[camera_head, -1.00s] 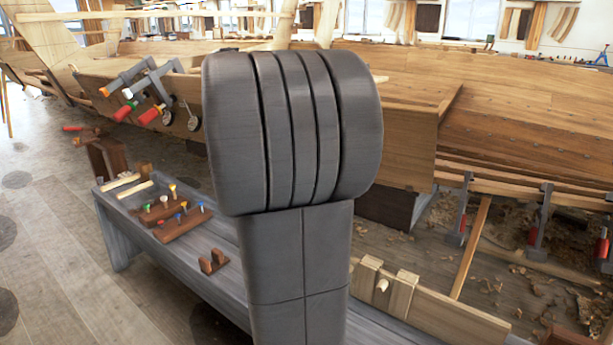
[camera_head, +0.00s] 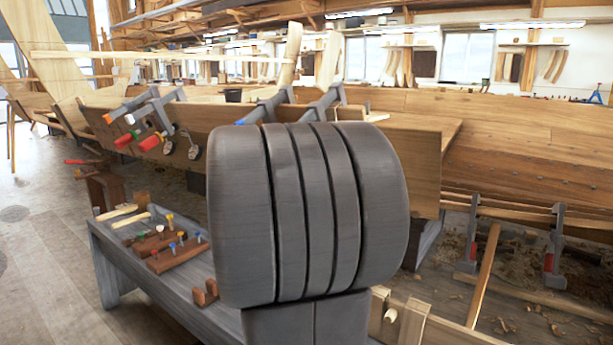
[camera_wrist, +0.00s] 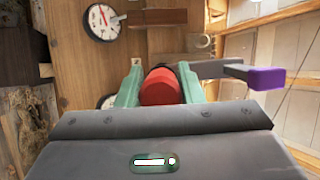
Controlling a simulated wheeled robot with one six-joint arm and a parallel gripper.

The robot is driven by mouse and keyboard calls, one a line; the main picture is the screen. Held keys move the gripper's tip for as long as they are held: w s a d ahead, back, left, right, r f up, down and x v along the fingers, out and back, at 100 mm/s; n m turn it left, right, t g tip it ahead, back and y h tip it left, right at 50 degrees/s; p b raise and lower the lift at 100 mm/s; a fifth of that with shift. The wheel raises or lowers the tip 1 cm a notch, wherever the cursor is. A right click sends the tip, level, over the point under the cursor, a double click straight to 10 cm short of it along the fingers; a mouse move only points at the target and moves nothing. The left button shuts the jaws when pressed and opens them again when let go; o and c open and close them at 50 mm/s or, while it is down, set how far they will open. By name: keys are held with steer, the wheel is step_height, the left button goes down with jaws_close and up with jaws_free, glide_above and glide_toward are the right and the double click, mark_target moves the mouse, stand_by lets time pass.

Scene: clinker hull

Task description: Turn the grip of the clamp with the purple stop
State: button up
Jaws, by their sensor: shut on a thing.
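In the wrist view, the clamp's red grip (camera_wrist: 160,88) sits between the two green fingers of my gripper (camera_wrist: 158,82), one finger on each side of it. My gripper is shut on this grip. The clamp's grey bar (camera_wrist: 208,68) runs to the right behind it and ends in the purple stop (camera_wrist: 266,78). In the head view, my own dark arm link covers the middle, and my gripper and the purple stop are hidden behind it.
More clamps with red grips (camera_head: 127,139) hang on the plank's left part, with round dials (camera_head: 194,152) below. A dial (camera_wrist: 103,20) also shows in the wrist view. A grey bench (camera_head: 150,285) with wooden blocks stands below. Floor at left is clear.

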steer(key=shift+f, duration=0.15)
stand_by(0.3)
steer(key=o, duration=1)
steer(key=p+v, duration=0.2)
steer(key=v, duration=1.1)
steer(key=shift+s+f, duration=0.15)
steer(key=shift+s, duration=0.2)
